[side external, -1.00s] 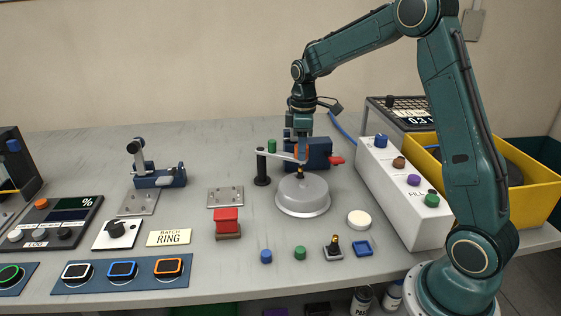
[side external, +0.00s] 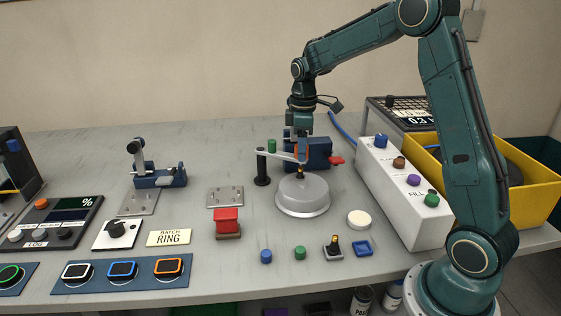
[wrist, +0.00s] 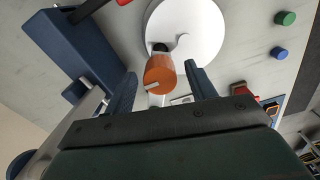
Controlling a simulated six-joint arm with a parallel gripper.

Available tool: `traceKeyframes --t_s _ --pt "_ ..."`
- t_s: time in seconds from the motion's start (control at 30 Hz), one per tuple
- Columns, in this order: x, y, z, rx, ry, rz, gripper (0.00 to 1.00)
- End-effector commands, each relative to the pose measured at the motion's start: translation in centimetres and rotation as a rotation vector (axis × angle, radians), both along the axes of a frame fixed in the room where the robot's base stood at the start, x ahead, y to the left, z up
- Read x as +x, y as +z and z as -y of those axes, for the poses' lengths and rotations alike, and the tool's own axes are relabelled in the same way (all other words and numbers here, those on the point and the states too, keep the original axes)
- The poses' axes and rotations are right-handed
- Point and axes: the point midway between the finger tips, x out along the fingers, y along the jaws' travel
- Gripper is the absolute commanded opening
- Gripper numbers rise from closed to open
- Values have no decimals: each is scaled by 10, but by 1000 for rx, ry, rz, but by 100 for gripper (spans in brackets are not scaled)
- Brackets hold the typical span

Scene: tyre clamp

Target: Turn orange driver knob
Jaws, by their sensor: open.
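The orange driver knob (wrist: 160,72) is a short orange cylinder with a pale mark on its near end, above the round grey domed disc (wrist: 205,30). In the wrist view my gripper (wrist: 162,88) is open, with one dark finger on each side of the knob and a visible gap to each. In the side view my gripper (side external: 302,152) points down over the disc (side external: 302,196), and only slivers of orange show by the fingers. A dark tip shows between knob and disc; whether it touches the disc is unclear.
A black post with a grey arm (side external: 262,168) stands left of the disc. A blue clamp body with a red handle (side external: 318,153) is behind it. A white button box (side external: 398,190) and yellow bin (side external: 540,180) stand right. A red block (side external: 227,220) sits front left.

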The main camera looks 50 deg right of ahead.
Motion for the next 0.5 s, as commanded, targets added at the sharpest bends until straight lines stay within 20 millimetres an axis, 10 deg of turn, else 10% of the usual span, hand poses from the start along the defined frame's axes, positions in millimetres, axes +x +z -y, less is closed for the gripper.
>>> traceKeyframes --t_s 0.5 --pt "1 69 0 -2 0 5 56"
